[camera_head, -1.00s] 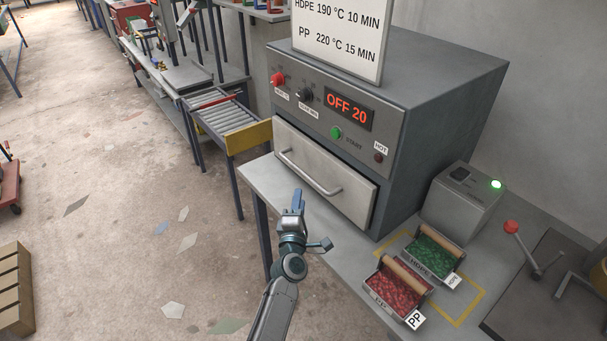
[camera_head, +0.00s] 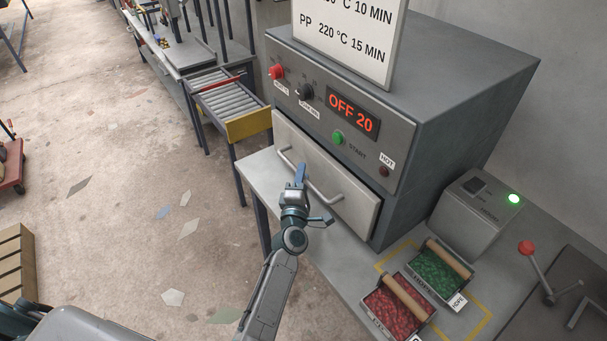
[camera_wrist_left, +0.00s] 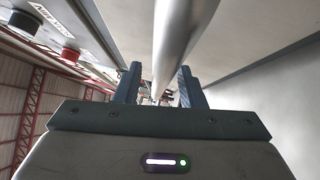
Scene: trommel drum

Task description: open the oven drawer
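The oven (camera_head: 400,110) is a grey box with a red knob, a black knob, a green start button and a display reading "OFF 20". Its pale drawer front (camera_head: 355,208) sits below the panel and looks shut. The drawer has a metal bar handle (camera_head: 325,195), which also shows in the left wrist view (camera_wrist_left: 180,40). My left gripper (camera_head: 300,174) is at the handle in the head view. In the left wrist view its two fingers (camera_wrist_left: 160,88) stand apart, with the bar between them and a gap beside the left finger. My right gripper is not in view.
Two trays of red granules (camera_head: 388,312) and green granules (camera_head: 436,272) stand on the bench (camera_head: 335,262), right of the drawer. A grey box with a green light (camera_head: 474,218) is behind them. A roller conveyor (camera_head: 225,100) is to the left. Open floor lies left of the bench.

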